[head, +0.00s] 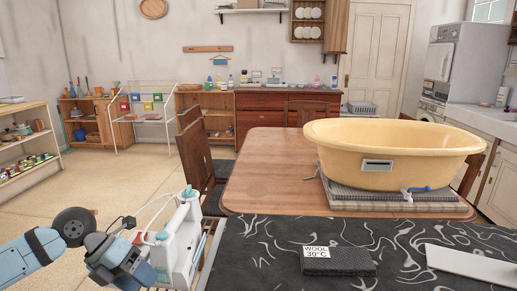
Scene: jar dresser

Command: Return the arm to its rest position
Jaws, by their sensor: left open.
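My left arm comes in from the lower left corner, blue and grey with a dark round joint. It bends at the joint and ends in my left gripper (172,232), white and grey with teal parts. The gripper is open, and I see nothing between its fingers. It hangs to the left of the dark marbled countertop (270,240), with the floor behind it in the picture. My right arm and right gripper are not in view.
A black block labelled "WOOL 30°C" (338,262) and a white flat slab (472,264) lie on the countertop. Behind it, a wooden table (262,175) bears a yellow tub (420,145) on a grey mat. Chairs (198,155) stand left of the table. Open floor lies further left.

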